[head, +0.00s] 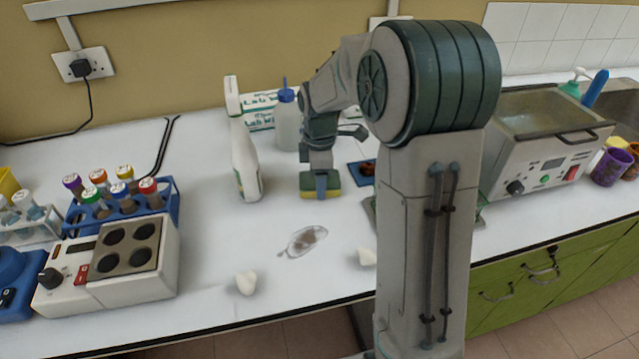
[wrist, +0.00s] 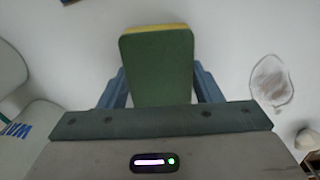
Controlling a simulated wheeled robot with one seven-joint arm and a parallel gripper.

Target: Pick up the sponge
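The sponge (head: 322,191) is a block with a green scouring side and a yellow side. In the head view it is directly below my gripper (head: 320,181), at the middle of the white counter. In the wrist view the sponge (wrist: 158,68) lies between the two blue fingers of my gripper (wrist: 158,88), green face toward the camera and a yellow edge at the far end. The fingers are close against its two sides. I cannot tell whether it still touches the counter.
A white spray bottle (head: 244,155) stands just left of the sponge. A bottle with a blue cap (head: 288,125) and a lab wipes box (head: 258,108) are behind. A dirty smear (head: 306,240) and crumpled white pieces (head: 246,282) are in front. A metal bath (head: 540,140) is at right.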

